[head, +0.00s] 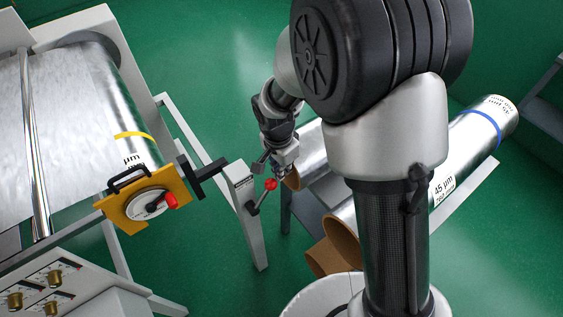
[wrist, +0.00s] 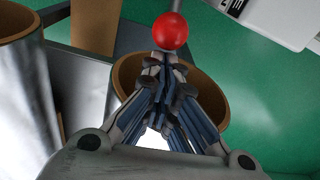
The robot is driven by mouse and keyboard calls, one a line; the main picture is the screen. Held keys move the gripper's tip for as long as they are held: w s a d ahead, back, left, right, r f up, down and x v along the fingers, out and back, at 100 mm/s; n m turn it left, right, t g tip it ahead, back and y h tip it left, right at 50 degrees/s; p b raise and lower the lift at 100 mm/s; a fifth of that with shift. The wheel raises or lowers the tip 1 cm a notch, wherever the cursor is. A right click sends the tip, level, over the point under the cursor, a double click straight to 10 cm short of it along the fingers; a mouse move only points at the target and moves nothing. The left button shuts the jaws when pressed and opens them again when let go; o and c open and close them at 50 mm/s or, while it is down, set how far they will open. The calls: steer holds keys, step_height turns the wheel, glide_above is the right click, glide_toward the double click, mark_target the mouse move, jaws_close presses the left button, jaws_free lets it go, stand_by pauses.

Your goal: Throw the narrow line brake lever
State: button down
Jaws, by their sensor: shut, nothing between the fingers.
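A lever with a red ball knob (head: 270,184) sits on a pale post (head: 243,195) beside the foil machine, its dark arm slanting up to the right. The label on the post is too small to read. My gripper (head: 278,170) is shut and empty, close by the knob and just above it in the head view. In the wrist view the red ball (wrist: 171,31) shows just beyond the tips of my shut fingers (wrist: 163,58). I cannot tell whether they touch it.
A yellow plate (head: 122,212) with a red-handled dial stands left of the post, at the end of a foil roll (head: 120,90). Foil rolls with brown cores (head: 343,236) lie to the right. A knob panel (head: 60,285) is at lower left. Green floor is open behind.

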steer(key=shift+w+f, duration=0.1)
steer(key=shift+f, duration=0.5)
steer(key=shift+r, duration=0.1)
steer(key=shift+s+a+r, duration=0.2)
steer(key=shift+a+r, duration=0.05)
steer(key=shift+a, duration=0.05)
steer(key=s+a+r+b, duration=0.1)
steer(key=s+a+r, duration=0.1)
steer(key=s+a, duration=0.7)
steer(key=shift+s+a+b, duration=0.25)
steer(key=shift+a+b, duration=0.15)
steer(key=shift+a, duration=2.05)
